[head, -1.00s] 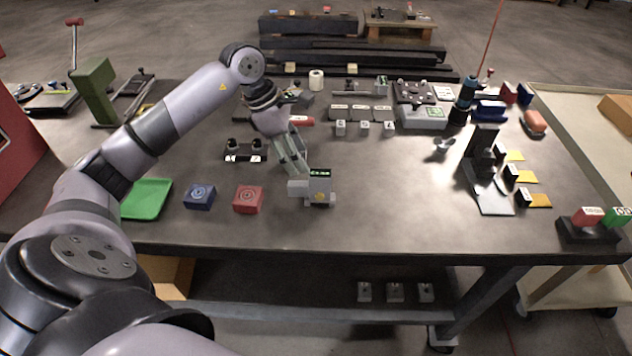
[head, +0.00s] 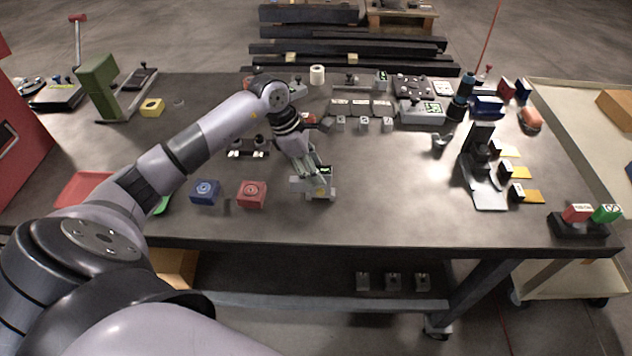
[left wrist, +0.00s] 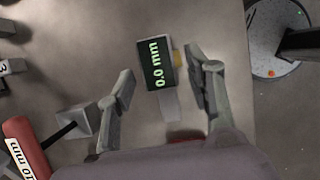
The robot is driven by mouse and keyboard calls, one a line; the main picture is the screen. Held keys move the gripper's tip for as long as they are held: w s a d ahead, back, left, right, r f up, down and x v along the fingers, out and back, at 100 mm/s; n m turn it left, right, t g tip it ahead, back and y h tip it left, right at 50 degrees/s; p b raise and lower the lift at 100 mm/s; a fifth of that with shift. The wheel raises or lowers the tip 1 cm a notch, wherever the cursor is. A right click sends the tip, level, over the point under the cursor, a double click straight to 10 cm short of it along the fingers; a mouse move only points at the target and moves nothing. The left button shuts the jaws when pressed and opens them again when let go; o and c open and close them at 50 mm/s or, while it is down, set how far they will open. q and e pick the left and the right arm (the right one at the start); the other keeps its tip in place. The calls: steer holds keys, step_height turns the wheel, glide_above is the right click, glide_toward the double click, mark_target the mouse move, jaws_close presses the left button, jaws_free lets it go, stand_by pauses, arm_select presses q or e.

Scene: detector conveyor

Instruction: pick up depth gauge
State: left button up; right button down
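The depth gauge (head: 325,193) is a small grey device with a dark display, near the front middle of the table. In the left wrist view the gauge (left wrist: 157,64) reads "0.0 mm" and has a pale foot below its display. My left gripper (head: 314,180) reaches down over the gauge and partly hides it in the head view. In the left wrist view its fingers (left wrist: 161,85) are spread, one on each side of the gauge, with visible gaps. My right gripper is not in view.
A red block (head: 251,194) and a blue block (head: 205,192) sit left of the gauge. Several small grey blocks stand behind it, near a row of grey plates (head: 360,108). A dark stand (head: 480,170) is at the right. The table between gauge and stand is clear.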

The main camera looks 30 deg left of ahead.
arm_select(q)
jaws_close()
stand_by(0.4)
